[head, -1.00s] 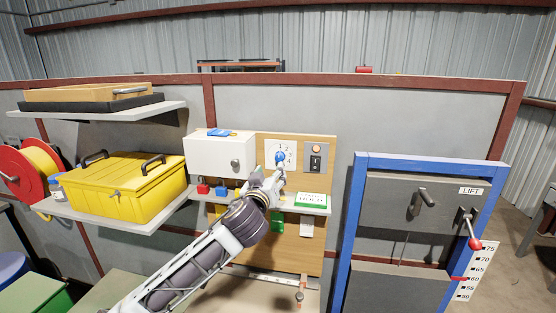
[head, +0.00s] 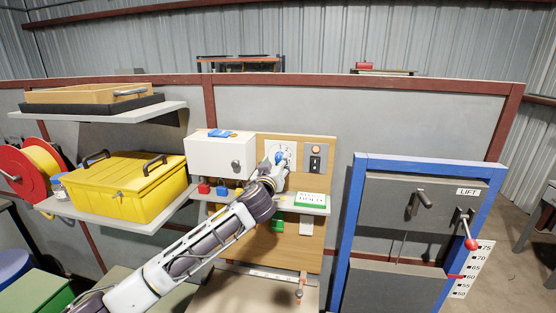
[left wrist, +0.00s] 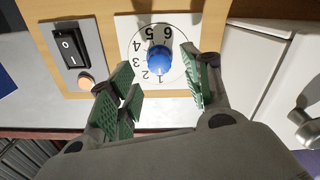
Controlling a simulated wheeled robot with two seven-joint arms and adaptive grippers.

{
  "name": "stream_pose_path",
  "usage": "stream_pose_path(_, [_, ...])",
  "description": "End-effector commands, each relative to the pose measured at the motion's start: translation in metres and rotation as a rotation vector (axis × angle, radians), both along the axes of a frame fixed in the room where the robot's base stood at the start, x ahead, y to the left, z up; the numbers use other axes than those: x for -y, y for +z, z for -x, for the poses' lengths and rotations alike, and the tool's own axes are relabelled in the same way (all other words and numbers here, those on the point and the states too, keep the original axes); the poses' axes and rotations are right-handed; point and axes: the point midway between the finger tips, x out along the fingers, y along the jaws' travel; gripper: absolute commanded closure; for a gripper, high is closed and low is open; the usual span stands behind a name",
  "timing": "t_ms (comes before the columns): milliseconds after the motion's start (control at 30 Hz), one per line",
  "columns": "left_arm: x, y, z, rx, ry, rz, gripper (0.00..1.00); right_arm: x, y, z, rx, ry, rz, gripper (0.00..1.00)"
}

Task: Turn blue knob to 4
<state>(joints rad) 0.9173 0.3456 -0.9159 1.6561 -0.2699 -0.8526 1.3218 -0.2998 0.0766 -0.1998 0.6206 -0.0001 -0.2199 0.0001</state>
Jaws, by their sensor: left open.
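The blue knob (head: 279,158) sits on a white dial plate (head: 291,148) on the wooden board. In the left wrist view the blue knob (left wrist: 159,60) is at the centre of the plate, with the numbers 1 to 6 around it. My right gripper is not in view.
A black rocker switch (left wrist: 68,47) and an orange lamp (left wrist: 85,83) are beside the dial. A white box (head: 219,155) stands left of it. A shelf (head: 318,210) with a green-and-white sign (head: 309,200) lies below. A blue-framed lift door (head: 352,200) is at the right.

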Motion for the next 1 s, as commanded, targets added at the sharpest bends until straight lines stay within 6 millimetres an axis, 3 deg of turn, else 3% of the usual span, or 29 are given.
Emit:
stream_pose_path(500, [0.007,0.001,-0.032,0.000,0.000,-0.001,0.51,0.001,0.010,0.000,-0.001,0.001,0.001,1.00])
stream_pose_path(933, [0.007,0.000,-0.035,0.000,-0.001,0.000,0.51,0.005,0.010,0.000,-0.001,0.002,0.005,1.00])
stream_pose_path(1000, [0.007,0.000,-0.035,0.000,-0.001,0.000,0.57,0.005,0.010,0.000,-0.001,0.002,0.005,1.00])
